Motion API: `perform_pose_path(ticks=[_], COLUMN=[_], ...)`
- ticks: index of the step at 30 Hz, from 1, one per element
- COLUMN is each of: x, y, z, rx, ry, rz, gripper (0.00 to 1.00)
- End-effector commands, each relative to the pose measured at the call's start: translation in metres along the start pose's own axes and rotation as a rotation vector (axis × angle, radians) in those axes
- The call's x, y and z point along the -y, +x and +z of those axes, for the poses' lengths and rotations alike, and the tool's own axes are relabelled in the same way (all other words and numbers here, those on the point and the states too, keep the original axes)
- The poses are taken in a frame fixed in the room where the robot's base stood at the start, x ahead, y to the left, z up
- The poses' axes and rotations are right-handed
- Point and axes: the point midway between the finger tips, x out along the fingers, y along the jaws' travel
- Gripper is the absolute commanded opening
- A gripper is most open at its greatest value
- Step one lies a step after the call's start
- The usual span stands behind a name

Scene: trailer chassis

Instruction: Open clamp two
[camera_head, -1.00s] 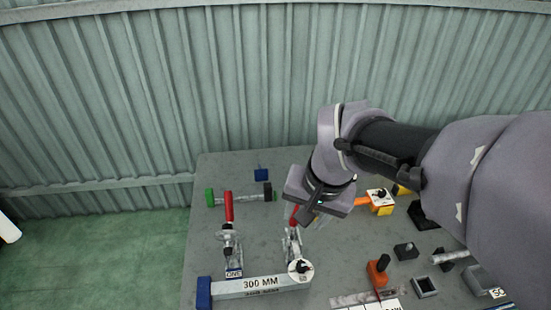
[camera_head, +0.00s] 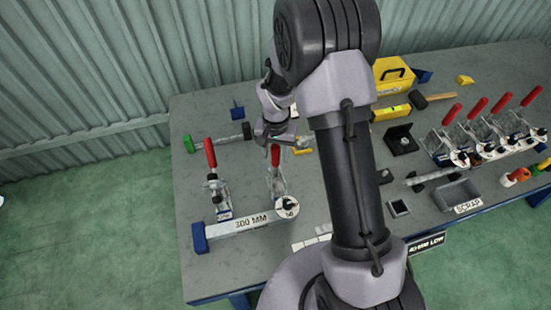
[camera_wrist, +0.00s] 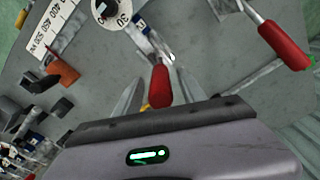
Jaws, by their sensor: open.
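Clamp two (camera_head: 277,183), a metal toggle clamp with a red handle (camera_head: 275,154), stands on the grey bench near the round dial end of the 300 MM bar. Its handle points up toward my gripper (camera_head: 274,136). In the wrist view the red handle (camera_wrist: 160,86) lies between the two open fingers of my gripper (camera_wrist: 157,95), with no clear contact visible. The left clamp (camera_head: 217,190), labelled ONE, stands to the left with its red handle raised. It also shows in the wrist view by its red handle (camera_wrist: 284,45).
The 300 MM bar (camera_head: 245,225) with a blue end lies in front of both clamps. A green-ended rod (camera_head: 218,140) lies behind them. Several red-handled clamps (camera_head: 485,125), a yellow box (camera_head: 393,75) and a scrap tray (camera_head: 459,191) are at the right.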

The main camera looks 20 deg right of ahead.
Motion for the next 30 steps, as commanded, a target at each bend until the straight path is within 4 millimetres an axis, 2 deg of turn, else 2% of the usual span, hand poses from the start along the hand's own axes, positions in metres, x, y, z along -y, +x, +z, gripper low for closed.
perform_pose_path(ticks=[1,6,15,17,21,23,30], x=[0.000,0.000,0.000,0.000,0.000,0.000,0.000], y=[0.010,0.027,0.030,0.030,0.030,0.030,0.030], z=[0.001,0.000,0.000,0.000,0.000,0.000,0.000], rx=[0.003,0.000,0.000,0.000,0.000,0.000,0.000], ry=[0.001,0.000,0.000,0.000,0.000,0.000,0.000], rz=[0.001,-0.001,-0.001,-0.001,-0.001,-0.001,-0.001], gripper=[0.48,0.48,0.48,0.38,0.10,0.00,0.00])
